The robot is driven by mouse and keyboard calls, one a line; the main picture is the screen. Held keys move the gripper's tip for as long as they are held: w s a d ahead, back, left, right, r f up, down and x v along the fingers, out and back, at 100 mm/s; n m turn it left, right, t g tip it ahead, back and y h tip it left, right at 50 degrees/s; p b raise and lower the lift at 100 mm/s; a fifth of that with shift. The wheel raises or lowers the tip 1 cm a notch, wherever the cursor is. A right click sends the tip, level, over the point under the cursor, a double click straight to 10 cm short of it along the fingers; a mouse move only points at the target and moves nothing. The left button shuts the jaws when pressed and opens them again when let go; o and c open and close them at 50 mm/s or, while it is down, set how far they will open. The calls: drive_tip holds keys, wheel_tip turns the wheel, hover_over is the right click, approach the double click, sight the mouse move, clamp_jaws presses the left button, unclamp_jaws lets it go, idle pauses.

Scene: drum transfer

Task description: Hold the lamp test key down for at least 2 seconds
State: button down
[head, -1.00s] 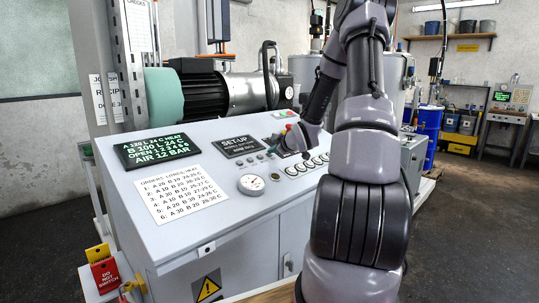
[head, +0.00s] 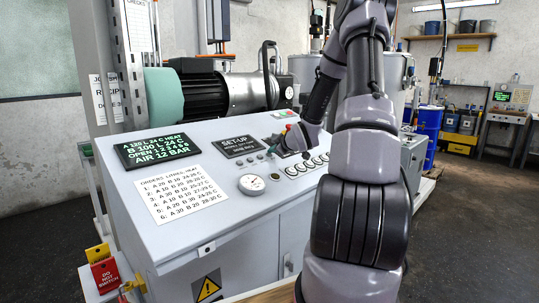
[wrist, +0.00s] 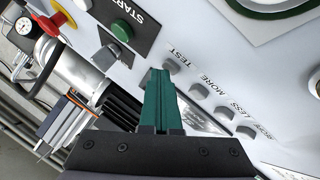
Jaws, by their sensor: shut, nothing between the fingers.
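The lamp test key (wrist: 171,66) is a small grey key beside the word TEST on the light grey panel in the wrist view. My gripper (wrist: 159,72) is shut, with its green fingers together and nothing between them. In the wrist view its tips lie right beside the test key. I cannot tell whether they touch it or whether the key is pressed. In the head view my gripper (head: 279,150) is low over the sloping console panel, partly hidden by my wrist, and the test key cannot be made out there.
More grey keys, including MORE (wrist: 197,90) and LESS (wrist: 225,114), run in a row from the test key. A round gauge (head: 251,184) sits on the console (head: 225,215).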

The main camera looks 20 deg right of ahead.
drive_tip(key=shift+s+r, duration=0.25)
drive_tip(key=shift+r, duration=0.5)
drive_tip(key=shift+d, duration=0.1)
drive_tip(key=shift+s+d+r, duration=0.1)
drive_tip(key=shift+s+r, duration=0.15)
drive_tip(key=shift+r, duration=0.55)
drive_tip(key=shift+s+d+r, duration=0.1)
drive_tip(key=shift+s+r, duration=0.2)
drive_tip(key=shift+r, duration=0.5)
drive_tip(key=shift+s+d+r, duration=0.1)
drive_tip(key=shift+s+r, duration=0.15)
drive_tip(key=shift+r, duration=0.55)
